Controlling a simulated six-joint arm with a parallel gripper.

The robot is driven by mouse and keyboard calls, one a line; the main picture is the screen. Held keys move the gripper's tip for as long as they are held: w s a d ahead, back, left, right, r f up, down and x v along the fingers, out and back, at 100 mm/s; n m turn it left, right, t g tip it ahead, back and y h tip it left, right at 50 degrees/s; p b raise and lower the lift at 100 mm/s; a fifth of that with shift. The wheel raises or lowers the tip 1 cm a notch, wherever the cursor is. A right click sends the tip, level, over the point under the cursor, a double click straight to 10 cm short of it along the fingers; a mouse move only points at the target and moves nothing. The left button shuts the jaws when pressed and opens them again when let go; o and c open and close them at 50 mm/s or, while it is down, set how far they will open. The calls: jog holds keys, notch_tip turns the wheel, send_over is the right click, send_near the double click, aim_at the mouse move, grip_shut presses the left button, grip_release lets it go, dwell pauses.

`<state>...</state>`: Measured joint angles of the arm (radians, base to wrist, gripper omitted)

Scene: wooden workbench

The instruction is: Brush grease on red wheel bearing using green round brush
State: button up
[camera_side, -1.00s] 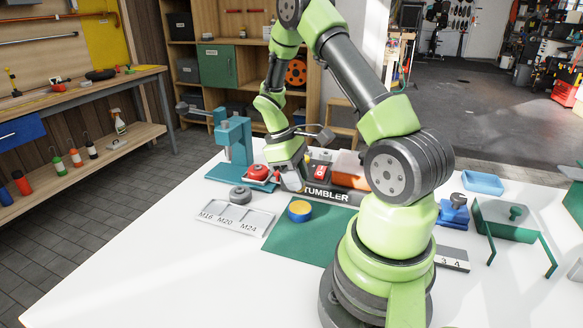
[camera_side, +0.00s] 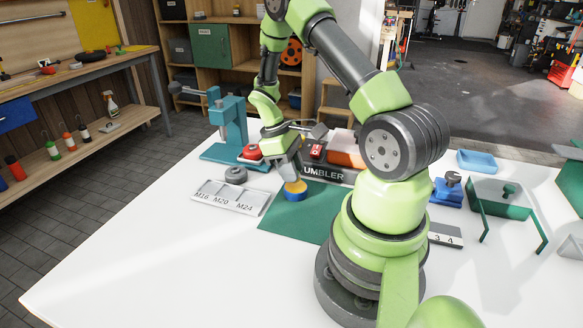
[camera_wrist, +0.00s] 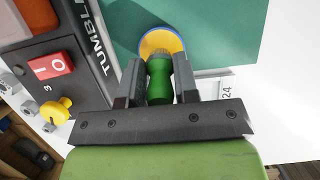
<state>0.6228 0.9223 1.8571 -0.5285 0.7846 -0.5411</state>
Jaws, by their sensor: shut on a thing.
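My gripper (camera_wrist: 159,80) is shut on the green round brush (camera_wrist: 158,85), whose green handle shows between the fingers in the wrist view. The brush's grey bristles point at a round blue-rimmed tin of yellow grease (camera_wrist: 160,36) and overlap it; I cannot tell how deep they reach. In the side view my gripper (camera_side: 292,180) is right over the grease tin (camera_side: 295,193) and hides the brush. The red wheel bearing (camera_side: 252,152) sits behind and left of my gripper, beside the teal press. It is not in the wrist view.
The tin stands on a green mat (camera_side: 296,218). The teal press (camera_side: 230,125) and the TUMBLER machine (camera_side: 325,172) stand behind. The white table's front left is clear.

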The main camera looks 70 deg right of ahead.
jog(key=shift+f, duration=0.65)
dwell(0.6)
dwell(0.4)
jog(key=shift+r, duration=3.55)
jog(key=w+a+r, duration=0.3)
jog(key=a, duration=0.6)
jog(key=w+a+r, duration=0.4)
jog(key=a, duration=0.5)
jog(key=shift+w+a, duration=0.2)
jog(key=shift+w, duration=0.05)
jog(key=shift+d+r, duration=0.1)
